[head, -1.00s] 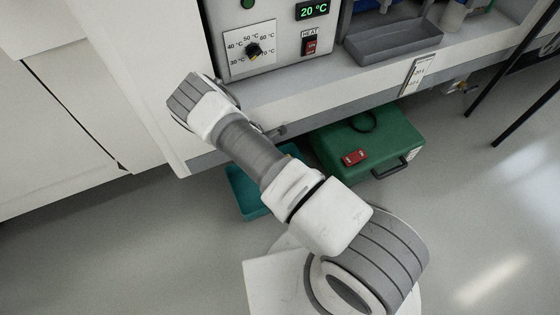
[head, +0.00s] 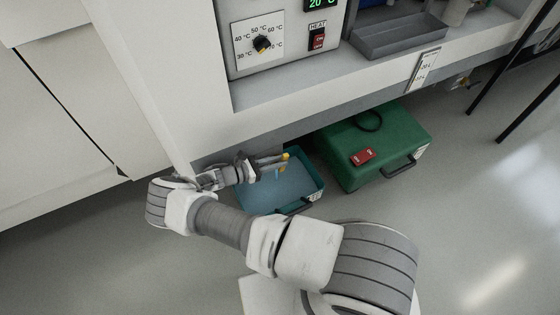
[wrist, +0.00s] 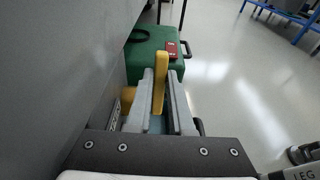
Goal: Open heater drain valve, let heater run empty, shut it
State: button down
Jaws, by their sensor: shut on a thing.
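My gripper (head: 275,162) is under the vehicle's lower edge, above the teal tray. In the wrist view my gripper (wrist: 160,82) is shut on a yellow lever (wrist: 160,66), which stands between its two grey fingers. The lever's yellow end (head: 286,156) also shows at the fingertips in the head view. The valve body is mostly hidden, so I cannot tell whether the valve is open. The tray (head: 322,187) sits on the floor below; its inside looks pale blue, and I cannot tell if that is water. The heater panel (head: 245,65) has a knob and a HEAT switch (head: 317,39).
A green case (head: 390,142) with a red switch box (head: 362,157) stands right of the tray. A second yellow part (wrist: 127,96) sits left of the fingers, close to the grey wall (wrist: 55,75). Thin dark legs stand at the right. Floor in front is clear.

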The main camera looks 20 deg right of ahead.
jog(key=shift+a+f+t+h, duration=0.15)
jog(key=shift+a+t+h, duration=0.15)
jog(key=shift+h, duration=0.5)
jog(key=c, duration=0.8)
grip_release()
jog(key=shift+a, duration=0.1)
jog(key=f+v, duration=0.1)
jog(key=v, duration=1.6)
jog(key=shift+r, duration=0.4)
jog(key=shift+a, duration=0.15)
